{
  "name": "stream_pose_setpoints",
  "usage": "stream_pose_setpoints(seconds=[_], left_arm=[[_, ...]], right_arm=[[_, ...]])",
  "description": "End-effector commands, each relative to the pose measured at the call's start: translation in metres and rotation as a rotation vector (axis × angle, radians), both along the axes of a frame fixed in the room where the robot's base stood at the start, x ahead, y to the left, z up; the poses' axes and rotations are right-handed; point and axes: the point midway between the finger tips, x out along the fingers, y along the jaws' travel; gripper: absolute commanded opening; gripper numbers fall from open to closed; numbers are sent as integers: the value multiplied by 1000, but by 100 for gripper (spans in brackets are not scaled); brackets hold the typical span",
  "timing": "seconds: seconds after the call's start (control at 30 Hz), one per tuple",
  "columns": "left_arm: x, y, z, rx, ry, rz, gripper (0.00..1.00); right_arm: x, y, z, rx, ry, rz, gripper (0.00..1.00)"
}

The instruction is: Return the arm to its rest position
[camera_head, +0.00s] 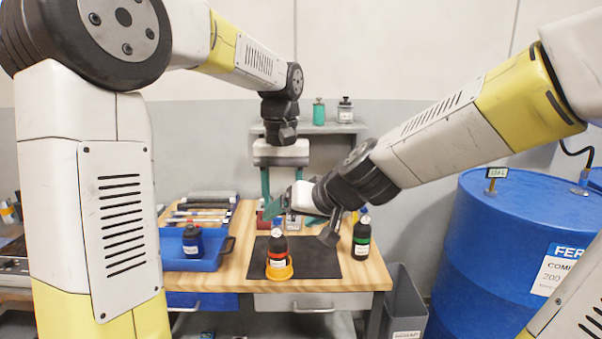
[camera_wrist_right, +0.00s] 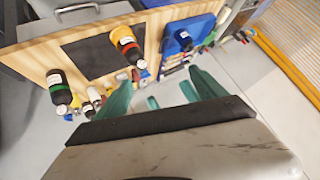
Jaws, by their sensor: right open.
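My right gripper (camera_head: 284,205) reaches in from the right above the workbench, with its teal fingers pointing left. In the right wrist view its fingers (camera_wrist_right: 160,80) are spread apart with nothing held between them. My left gripper (camera_head: 283,182) hangs behind it, fingers down and apart; its lower part is partly hidden by the right gripper. A dark bottle with a red band (camera_head: 278,248) stands in an orange holder (camera_head: 279,271) on a black mat (camera_head: 318,262), below and apart from the right gripper. A dark bottle with a green band (camera_head: 361,238) stands at the mat's right edge.
A blue tray (camera_head: 206,264) with a blue bottle (camera_head: 192,240) is at the bench's left, tools behind it. A blue drum (camera_head: 490,250) and a grey bin (camera_head: 403,300) stand right of the wooden bench (camera_head: 372,277). A wall shelf (camera_head: 335,128) holds small bottles. The mat's front is clear.

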Motion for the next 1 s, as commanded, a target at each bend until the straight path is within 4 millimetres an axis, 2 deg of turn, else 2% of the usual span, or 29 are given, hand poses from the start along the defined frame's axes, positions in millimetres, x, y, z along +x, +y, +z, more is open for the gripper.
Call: stream_pose_setpoints(seconds=[0.03,0.1,0.2,0.57,0.87,1.0], left_arm=[[0,0,0,0,0,0,51],[0,0,0,0,0,0,51],[0,0,0,0,0,0,51],[0,0,0,0,0,0,51],[-45,42,18,-97,-126,-12,51],[-75,62,22,-140,-216,-20,51]], right_arm=[[-10,-15,12,13,2,2,81],[-28,-33,22,9,23,11,81],[-56,-62,28,-31,61,1,81],[-136,-165,22,-270,202,-212,81],[-133,-160,20,-263,204,-197,81],[-133,-160,20,-263,202,-196,81]])
